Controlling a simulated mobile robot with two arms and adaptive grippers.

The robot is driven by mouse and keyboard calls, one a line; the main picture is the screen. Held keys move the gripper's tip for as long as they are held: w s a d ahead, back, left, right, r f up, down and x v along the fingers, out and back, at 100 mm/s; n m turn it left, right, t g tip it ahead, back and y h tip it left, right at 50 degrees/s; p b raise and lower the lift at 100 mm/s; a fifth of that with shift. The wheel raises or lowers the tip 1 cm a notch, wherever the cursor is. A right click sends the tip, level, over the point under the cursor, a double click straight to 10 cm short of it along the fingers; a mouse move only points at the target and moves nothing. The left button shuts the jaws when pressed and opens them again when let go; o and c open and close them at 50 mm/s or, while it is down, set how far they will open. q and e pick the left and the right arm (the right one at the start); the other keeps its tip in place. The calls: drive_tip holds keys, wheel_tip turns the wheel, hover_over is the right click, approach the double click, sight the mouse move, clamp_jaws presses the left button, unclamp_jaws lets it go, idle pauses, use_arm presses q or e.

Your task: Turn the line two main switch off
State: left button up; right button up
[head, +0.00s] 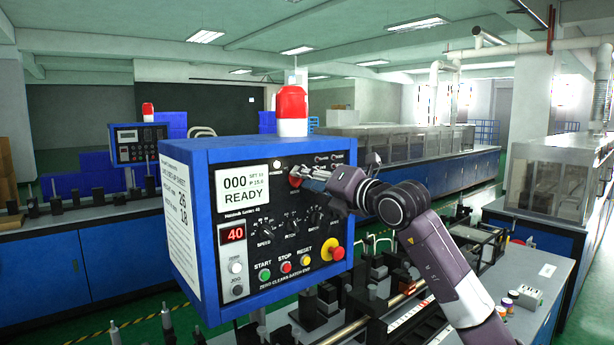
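A blue control box (183,200) with a black front panel stands close in the head view. A red rotary switch (294,180) sits at the upper middle of its panel, partly hidden. My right gripper (305,176) comes in from the right with its fingertips at this red switch. The fingers overlap the switch, and I cannot tell whether they are closed on it or only touching it. The switch's angle is not readable. The display (239,189) reads "000 READY", and a small red readout (233,235) shows 40. My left gripper is not in view.
Below the switch are black knobs (291,226), START, STOP and RESET buttons (286,267) and a red emergency stop (333,250) on yellow. A red beacon (292,105) tops the box. A second control box (138,145) stands at the back left. Machine parts crowd the bench below.

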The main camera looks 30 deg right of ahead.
drive_tip(key=shift+s, duration=0.1)
drive_tip(key=shift+c, duration=0.7)
drive_tip(key=c, duration=0.5)
clamp_jaws()
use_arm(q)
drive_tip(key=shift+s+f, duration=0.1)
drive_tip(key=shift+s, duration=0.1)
